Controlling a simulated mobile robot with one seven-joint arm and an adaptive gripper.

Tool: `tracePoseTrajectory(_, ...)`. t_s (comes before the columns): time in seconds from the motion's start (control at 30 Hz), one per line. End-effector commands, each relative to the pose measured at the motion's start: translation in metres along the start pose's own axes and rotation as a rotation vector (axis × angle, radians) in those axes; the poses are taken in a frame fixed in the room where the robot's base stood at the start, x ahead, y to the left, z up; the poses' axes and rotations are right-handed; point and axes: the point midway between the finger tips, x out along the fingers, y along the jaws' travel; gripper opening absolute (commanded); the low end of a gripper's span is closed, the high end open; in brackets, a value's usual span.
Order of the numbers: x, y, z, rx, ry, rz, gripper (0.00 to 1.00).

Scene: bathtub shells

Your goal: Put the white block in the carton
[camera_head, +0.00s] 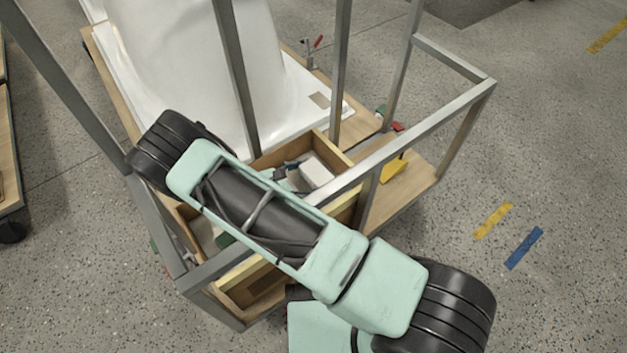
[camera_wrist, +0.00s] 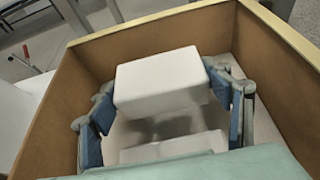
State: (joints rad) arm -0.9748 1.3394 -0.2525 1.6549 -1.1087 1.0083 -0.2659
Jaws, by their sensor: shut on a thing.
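The white block (camera_wrist: 160,78) is between the blue-padded fingers of my gripper (camera_wrist: 163,92), which is shut on it. The block also shows in the head view (camera_head: 318,170), partly hidden by my arm and a metal bar. Brown walls with a pale yellow rim surround the gripper and block on the visible sides; this looks like the carton (camera_wrist: 55,125), and its rim shows in the head view (camera_head: 338,152). The block appears inside the walls, below the rim. A second white surface (camera_wrist: 175,147) lies nearer the camera; I cannot tell whether it is another block.
A grey metal frame (camera_head: 435,107) rises around the box. A large white tub shell (camera_head: 190,55) lies on a wooden board behind it. A yellow item (camera_head: 394,170) sits on the wooden base to the right. Open speckled floor lies to the right.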

Motion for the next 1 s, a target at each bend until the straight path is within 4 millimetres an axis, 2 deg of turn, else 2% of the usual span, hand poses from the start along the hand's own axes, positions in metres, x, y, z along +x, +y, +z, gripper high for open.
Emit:
tracePoseTrajectory(0.03, 0.007, 0.000, -0.011, 0.000, -0.002, -0.002, 0.61)
tracePoseTrajectory(0.1, 0.010, 0.000, -0.018, 0.001, -0.002, -0.002, 0.61)
tracePoseTrajectory(0.5, 0.012, 0.001, -0.023, 0.002, -0.001, -0.001, 0.61)
tracePoseTrajectory(0.53, 0.011, 0.001, -0.021, 0.002, -0.001, -0.001, 0.74)
tracePoseTrajectory(0.67, 0.011, 0.001, -0.021, 0.002, -0.001, -0.001, 0.88)
tracePoseTrajectory(1.0, 0.010, 0.001, -0.018, 0.003, -0.001, -0.001, 0.89)
